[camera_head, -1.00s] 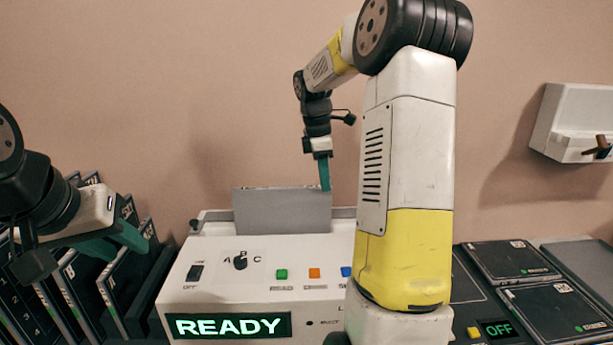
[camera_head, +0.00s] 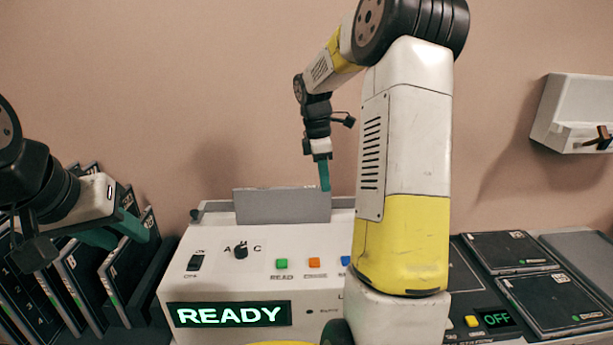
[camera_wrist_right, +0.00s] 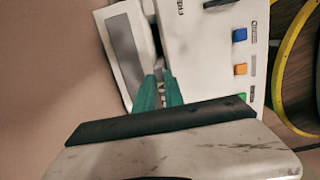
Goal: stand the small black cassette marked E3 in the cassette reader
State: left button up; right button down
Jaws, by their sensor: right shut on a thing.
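The reader's screen (camera_head: 229,314) says READY. Black cassettes (camera_head: 560,298) lie flat at the right, near a display (camera_head: 496,319) reading OFF. A white wall box (camera_head: 572,112) hangs at the upper right. My right arm hides the reader's right side.

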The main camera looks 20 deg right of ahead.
jog(key=c, duration=1.3)
grip_release()
jog(key=shift+c, duration=0.2)
jog(key=r, duration=0.5)
jog(key=a+r, duration=0.1)
jog(key=r, duration=0.1)
jog(key=shift+w+r, duration=0.15)
jog(key=shift+r, duration=0.2)
notch_tip(320, 180, up, 6)
